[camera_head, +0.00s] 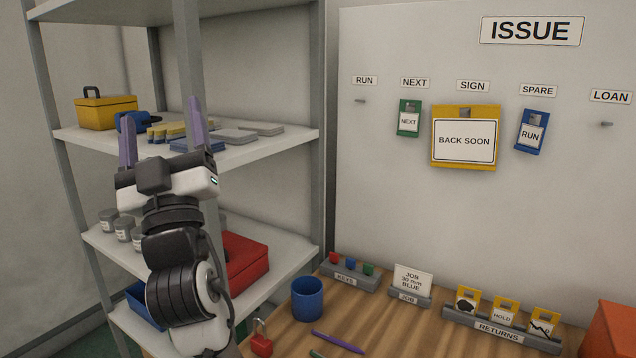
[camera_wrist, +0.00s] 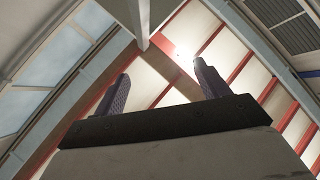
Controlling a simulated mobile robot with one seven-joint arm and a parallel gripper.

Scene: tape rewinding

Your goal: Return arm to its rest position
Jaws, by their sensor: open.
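My gripper (camera_head: 161,132) is raised upright in the left part of the head view, in front of the metal shelving. Its two purple fingers stand wide apart, pointing up, with nothing between them. In the wrist view my gripper (camera_wrist: 160,88) points at the ceiling, with a beam and a bright light beyond the empty gap. My arm hides part of the shelves behind it. I cannot tell its exact distance from the shelves.
The shelving's shelf (camera_head: 270,150) holds boxes and tools. A wooden table (camera_head: 290,345) bears a blue mug (camera_head: 307,299), a red padlock (camera_head: 261,340), a purple pen (camera_head: 338,342) and a returns rack (camera_head: 500,331). Tags and a BACK SOON sign (camera_head: 466,141) hang on the board (camera_head: 390,190).

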